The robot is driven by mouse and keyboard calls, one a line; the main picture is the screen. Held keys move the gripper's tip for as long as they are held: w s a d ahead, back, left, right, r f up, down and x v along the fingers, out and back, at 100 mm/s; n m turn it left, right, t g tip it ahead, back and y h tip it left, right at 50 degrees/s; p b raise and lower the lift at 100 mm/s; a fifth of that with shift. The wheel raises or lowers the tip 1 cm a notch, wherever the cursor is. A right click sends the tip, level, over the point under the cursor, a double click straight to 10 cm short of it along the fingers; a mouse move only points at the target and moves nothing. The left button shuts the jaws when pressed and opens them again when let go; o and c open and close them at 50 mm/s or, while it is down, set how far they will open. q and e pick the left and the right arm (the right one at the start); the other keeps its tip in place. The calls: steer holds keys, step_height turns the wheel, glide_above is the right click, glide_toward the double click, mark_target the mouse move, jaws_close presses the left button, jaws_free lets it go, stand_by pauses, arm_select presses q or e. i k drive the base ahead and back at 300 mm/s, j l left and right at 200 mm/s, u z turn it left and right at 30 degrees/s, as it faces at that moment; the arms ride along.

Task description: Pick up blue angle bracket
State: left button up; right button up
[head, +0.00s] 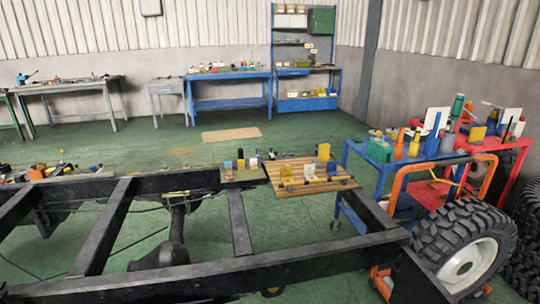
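A small blue piece (331,168), which looks like the blue angle bracket, stands upright near the right side of a slatted wooden board (345,184). Yellow brackets (323,152) and a pale bracket (309,171) stand on the same board, the pale one just left of the blue piece. Neither of my grippers shows in the head view.
The board and tray (240,178) sit at the far rail of a black chassis frame (200,277). A blue cart (372,175) crowded with bottles and tools stands to the right, behind a large tyre (466,258). Blue and grey workbenches line the back wall. Green floor between is mostly clear.

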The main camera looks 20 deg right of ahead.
mark_target(332, 171)
steer(key=l+u, duration=0.15)
steer(key=l, duration=0.45)
steer(key=k+l+u, duration=0.1)
steer(key=l, duration=0.5)
steer(key=l+z, duration=0.1)
steer(key=z, duration=0.3)
steer(key=i+z, duration=0.1)
steer(key=z, duration=0.35)
steer(key=i+l+z, duration=0.1)
steer(key=z, duration=0.3)
